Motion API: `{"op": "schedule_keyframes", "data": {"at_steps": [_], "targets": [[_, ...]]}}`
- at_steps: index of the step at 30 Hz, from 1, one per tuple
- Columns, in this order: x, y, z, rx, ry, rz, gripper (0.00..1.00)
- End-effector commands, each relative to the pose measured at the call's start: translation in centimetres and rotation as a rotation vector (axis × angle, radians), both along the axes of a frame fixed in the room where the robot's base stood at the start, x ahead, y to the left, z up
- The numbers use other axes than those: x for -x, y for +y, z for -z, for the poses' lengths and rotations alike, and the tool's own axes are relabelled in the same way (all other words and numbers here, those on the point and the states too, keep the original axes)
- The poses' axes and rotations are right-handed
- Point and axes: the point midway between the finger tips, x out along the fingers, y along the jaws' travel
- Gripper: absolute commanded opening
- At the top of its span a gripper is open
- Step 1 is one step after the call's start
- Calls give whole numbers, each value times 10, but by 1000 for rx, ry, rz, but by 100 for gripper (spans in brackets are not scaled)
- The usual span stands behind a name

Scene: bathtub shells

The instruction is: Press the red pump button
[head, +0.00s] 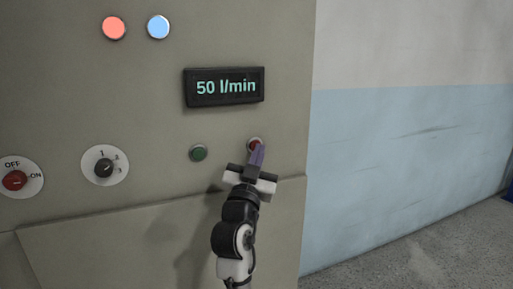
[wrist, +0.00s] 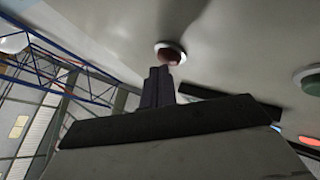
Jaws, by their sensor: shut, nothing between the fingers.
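The red pump button (head: 254,143) sits on the grey-beige panel (head: 150,110), below the display and right of the green button. My gripper (head: 258,152) is shut and empty, with its fingertips right in front of the red button and covering its lower part. In the wrist view the red button (wrist: 168,55) shows in its pale ring just beyond the tips of my closed fingers (wrist: 160,72). The tips overlap the button's edge in the picture. I cannot tell whether they touch it.
A green button (head: 198,153) is to the left. Further left are a rotary selector (head: 104,166) and a red OFF/ON knob (head: 15,181). The display (head: 224,87) reads 50 l/min. Red (head: 114,28) and blue (head: 158,27) lamps are above. A ledge (head: 160,206) runs below the controls.

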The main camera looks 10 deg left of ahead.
Motion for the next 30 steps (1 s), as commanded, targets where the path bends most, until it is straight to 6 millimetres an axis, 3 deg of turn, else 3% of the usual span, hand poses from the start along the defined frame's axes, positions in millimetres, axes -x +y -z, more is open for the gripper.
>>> {"op": "schedule_keyframes", "data": {"at_steps": [22,30], "targets": [[-5,3,0,0,1,0,0],[5,-3,0,0,-1,2,0]]}}
